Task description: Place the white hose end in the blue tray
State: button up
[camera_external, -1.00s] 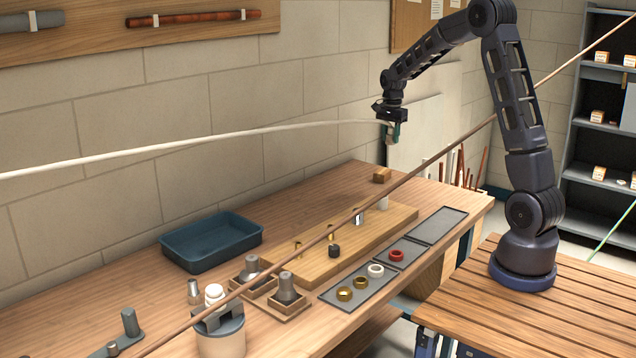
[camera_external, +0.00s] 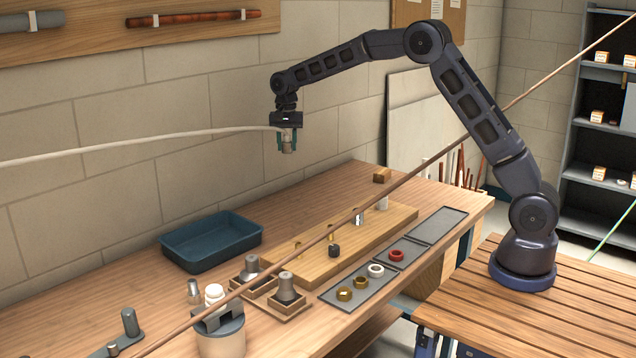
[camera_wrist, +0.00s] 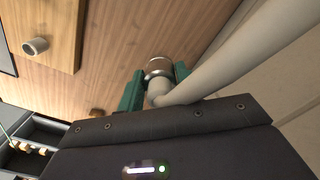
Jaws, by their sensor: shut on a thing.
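The white hose (camera_external: 130,144) runs in from the left edge of the external view to my gripper (camera_external: 287,141). My gripper is shut on the hose end, which has a metal-looking fitting (camera_external: 289,147) pointing down. In the wrist view the green fingertips (camera_wrist: 155,92) are on both sides of the hose end, and the white hose (camera_wrist: 240,62) bends away to the upper right. The blue tray (camera_external: 212,243) sits empty at the back left of the bench. My gripper is high above the bench, to the right of the tray and apart from it.
A wooden block with several fittings (camera_external: 385,226) lies on the bench (camera_external: 140,280) right of the tray. Grey mats (camera_external: 362,288) hold rings in front of it. A brown pipe (camera_external: 400,184) crosses the view diagonally. Two metal cones in wooden holders (camera_external: 286,288) stand near the tray.

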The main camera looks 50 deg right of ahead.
jog(key=a+n, duration=0.3)
jog(key=a, duration=1.6)
jog(key=n, duration=0.4)
send_over(200, 249)
jog(key=s+a, duration=0.4)
jog(key=s, duration=0.2)
jog(key=f, duration=2)
jog(key=shift+w+a+f, duration=0.15)
jog(key=shift+w+f, duration=0.1)
jog(key=shift+f, duration=0.1)
jog(key=shift+f, duration=0.1)
jog(key=o, duration=1)
notch_tip(200, 249, up, 12)
